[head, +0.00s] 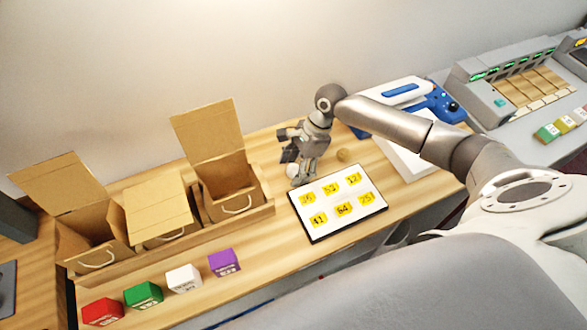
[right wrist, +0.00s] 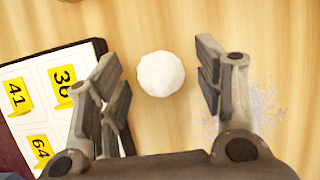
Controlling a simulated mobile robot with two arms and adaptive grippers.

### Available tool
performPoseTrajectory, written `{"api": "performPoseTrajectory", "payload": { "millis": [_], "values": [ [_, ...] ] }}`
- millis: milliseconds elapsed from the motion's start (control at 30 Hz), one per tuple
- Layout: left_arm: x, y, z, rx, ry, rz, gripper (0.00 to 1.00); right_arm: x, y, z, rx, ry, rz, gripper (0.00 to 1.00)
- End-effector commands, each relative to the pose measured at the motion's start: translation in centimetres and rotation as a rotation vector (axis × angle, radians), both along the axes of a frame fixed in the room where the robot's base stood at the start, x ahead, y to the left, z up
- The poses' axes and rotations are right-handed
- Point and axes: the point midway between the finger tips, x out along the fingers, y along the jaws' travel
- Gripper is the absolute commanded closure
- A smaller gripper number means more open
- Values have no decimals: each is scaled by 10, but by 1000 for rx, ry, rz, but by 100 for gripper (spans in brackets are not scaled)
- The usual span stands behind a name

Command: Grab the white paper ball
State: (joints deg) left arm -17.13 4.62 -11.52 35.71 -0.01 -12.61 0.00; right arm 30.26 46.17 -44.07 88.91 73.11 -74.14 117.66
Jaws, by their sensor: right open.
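The white paper ball (right wrist: 161,73) lies on the wooden counter in the right wrist view, between the spread fingertips of my right gripper, with a gap on each side. In the head view the white ball (head: 292,171) shows partly, just below the gripper and left of the number board. My right gripper (head: 290,147) points down over the counter, open and empty. My left gripper is not in view.
A board with yellow number tags (head: 346,224) lies close to the ball. A blue-and-white device (head: 425,100) stands behind.

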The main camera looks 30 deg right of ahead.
Motion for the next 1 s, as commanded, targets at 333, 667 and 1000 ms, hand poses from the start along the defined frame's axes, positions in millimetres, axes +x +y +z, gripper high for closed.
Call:
{"api": "performPoseTrajectory", "payload": {
  "millis": [333,667,1000],
  "values": [
    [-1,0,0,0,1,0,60,0,0,0,0,-1,0,67],
    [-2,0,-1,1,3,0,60,0,0,1,0,-1,0,73],
    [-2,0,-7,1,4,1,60,1,-1,14,0,-4,0,74]
  ]
}}
